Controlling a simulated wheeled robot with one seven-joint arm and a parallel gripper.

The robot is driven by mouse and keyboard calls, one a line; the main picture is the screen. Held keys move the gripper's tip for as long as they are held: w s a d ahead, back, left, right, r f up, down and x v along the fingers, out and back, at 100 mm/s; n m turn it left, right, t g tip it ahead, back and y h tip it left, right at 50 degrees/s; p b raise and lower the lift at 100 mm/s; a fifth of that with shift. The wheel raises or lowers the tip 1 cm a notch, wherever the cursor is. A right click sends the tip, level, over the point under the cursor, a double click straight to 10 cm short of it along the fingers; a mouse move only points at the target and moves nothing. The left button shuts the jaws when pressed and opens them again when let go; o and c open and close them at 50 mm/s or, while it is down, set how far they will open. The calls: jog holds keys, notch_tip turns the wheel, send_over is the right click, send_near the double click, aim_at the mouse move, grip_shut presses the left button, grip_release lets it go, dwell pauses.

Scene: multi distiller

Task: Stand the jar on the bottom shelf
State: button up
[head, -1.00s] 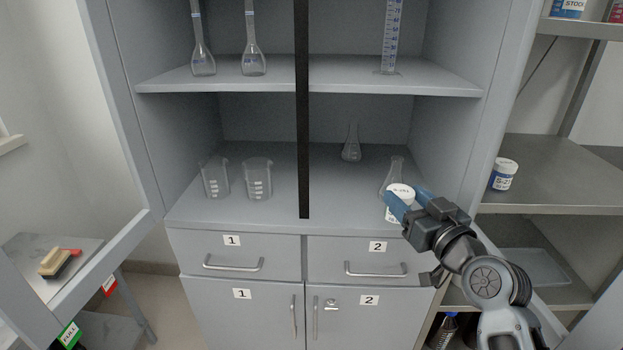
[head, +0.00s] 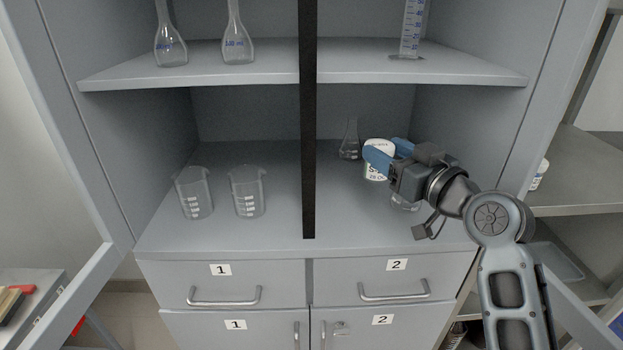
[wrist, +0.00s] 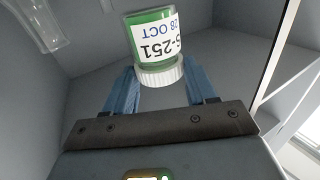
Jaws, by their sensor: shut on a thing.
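The jar (head: 378,161) has a white lid, green contents and a white label. My gripper (head: 391,152) is shut on it, with blue fingers at the lid. In the wrist view the jar (wrist: 152,45) shows its label with "251" and "28 OCT", and its lid sits between the fingers. The jar looks about upright in the head view, inside the right half of the cabinet over the bottom shelf (head: 275,228). I cannot tell whether its base touches the shelf.
A conical flask (head: 349,140) stands just left of the jar; another (head: 404,203) is mostly hidden under my gripper. Two beakers (head: 194,195) (head: 248,192) stand on the left half. A black post (head: 308,150) divides the front. An upper shelf (head: 430,67) is above.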

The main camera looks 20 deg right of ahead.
jog(key=shift+w+a+f+p, duration=0.1)
jog(key=shift+w+a+f, duration=0.8)
jog(key=shift+a+f, duration=0.7)
jog(key=shift+w+a+f+p, duration=0.15)
jog(key=shift+w+a+f, duration=0.8)
jog(key=shift+a+f, duration=0.65)
jog(key=shift+w+a+f+p, duration=0.1)
jog(key=shift+w+a+f, duration=0.95)
jog(key=shift+f, duration=0.9)
jog(key=shift+s+a+f, duration=0.1)
jog(key=shift+s+a, duration=0.05)
jog(key=o, duration=1.1)
jog(key=shift+s, duration=0.1)
jog(key=s+d+b, duration=0.2)
jog(key=s, duration=0.9)
jog(key=shift+s, duration=0.35)
